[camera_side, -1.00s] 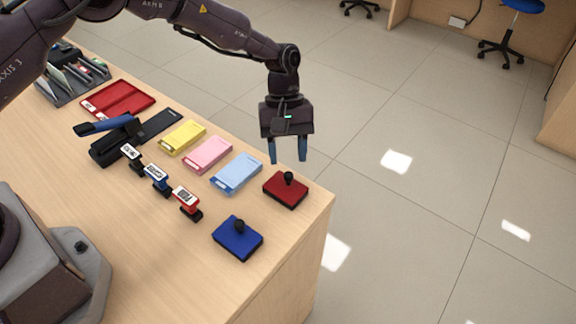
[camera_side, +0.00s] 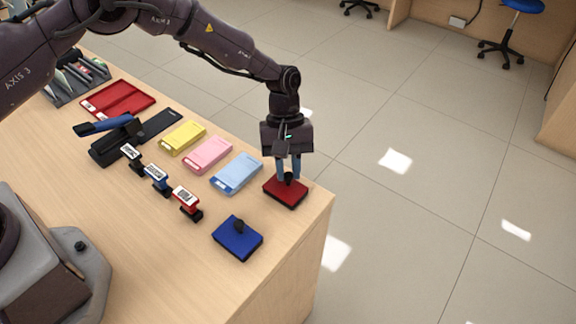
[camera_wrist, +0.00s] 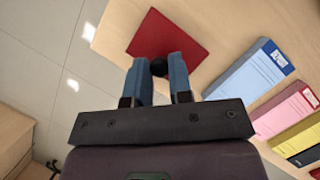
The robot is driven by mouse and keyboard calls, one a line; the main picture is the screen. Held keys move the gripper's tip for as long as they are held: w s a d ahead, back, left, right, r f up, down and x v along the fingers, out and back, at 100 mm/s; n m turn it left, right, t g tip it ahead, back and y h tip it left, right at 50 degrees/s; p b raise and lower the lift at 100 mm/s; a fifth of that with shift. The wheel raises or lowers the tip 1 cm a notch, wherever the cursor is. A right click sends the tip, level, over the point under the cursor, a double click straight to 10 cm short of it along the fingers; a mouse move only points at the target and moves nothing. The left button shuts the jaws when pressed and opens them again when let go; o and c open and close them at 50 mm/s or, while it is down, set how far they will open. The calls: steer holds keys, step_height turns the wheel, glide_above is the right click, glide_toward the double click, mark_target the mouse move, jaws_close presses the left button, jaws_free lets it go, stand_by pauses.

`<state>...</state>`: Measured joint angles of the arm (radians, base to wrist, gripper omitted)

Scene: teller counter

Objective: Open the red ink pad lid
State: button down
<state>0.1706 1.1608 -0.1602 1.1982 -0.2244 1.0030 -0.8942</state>
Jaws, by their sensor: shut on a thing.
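The red ink pad (camera_side: 285,192) lies on the counter near its right corner, its lid closed with a black knob on top. It also shows in the wrist view as a red rectangle (camera_wrist: 168,33). My gripper (camera_side: 288,178) is above it, pointing down, with its blue fingers shut on the black knob (camera_side: 288,177). In the wrist view the two fingertips (camera_wrist: 159,66) stand on either side of the knob, which they partly hide. The lid appears to rest on the pad, with no gap visible.
A blue ink pad (camera_side: 237,240) with a black knob lies in front of the red one. Light blue (camera_side: 237,174), pink (camera_side: 207,155) and yellow (camera_side: 182,138) pads of slips lie to the left, with several stamps (camera_side: 187,203) nearby. The counter edge (camera_side: 322,215) is close on the right.

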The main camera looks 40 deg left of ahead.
steer(key=shift+s, duration=2.75)
steer(key=c, duration=1)
jaws_free()
steer(key=shift+r, duration=0.15)
steer(key=v, duration=1.2)
steer(key=shift+w+a+r, duration=0.1)
steer(key=shift+r, duration=0.25)
